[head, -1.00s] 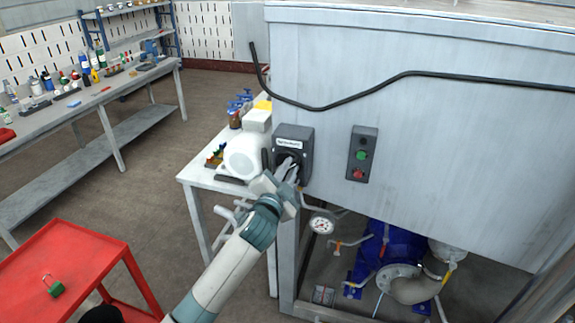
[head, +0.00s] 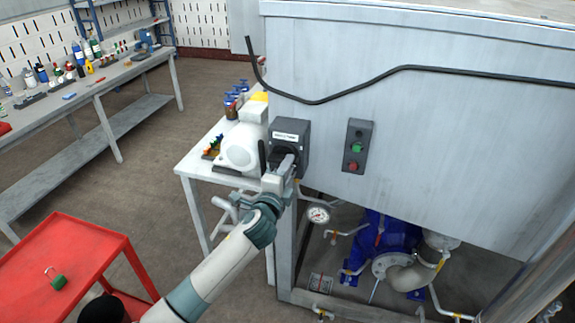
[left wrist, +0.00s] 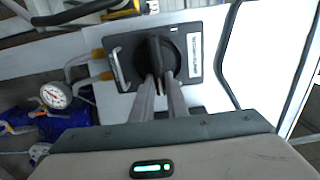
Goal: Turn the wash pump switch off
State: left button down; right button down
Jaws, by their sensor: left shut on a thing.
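The wash pump switch (head: 290,133) is a dark grey box with a white label and a black rotary handle, on the left side of the grey machine's front panel. In the left wrist view the switch box (left wrist: 188,50) shows with its black handle (left wrist: 155,55) between my fingertips. My left gripper (head: 284,163) is at the front of the switch, shut on the handle. In the left wrist view its two fingers (left wrist: 158,82) reach up to the handle from below. The label's text is too small to read. My right gripper is not in view.
A button box (head: 357,146) with a green and a red button is right of the switch. A pressure gauge (head: 318,215) and blue pump (head: 388,236) sit below. A white table (head: 196,170) and red cart (head: 95,250) stand left.

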pick_arm(q)
jog(key=shift+f, duration=0.1)
dwell(0.3)
jog(key=c, duration=1.7)
grip_release()
jog(key=shift+c, duration=0.2)
jog(key=shift+s, duration=0.1)
jog(key=b+v, duration=0.4)
jog(key=v, duration=1.3)
jog(key=shift+s, duration=0.15)
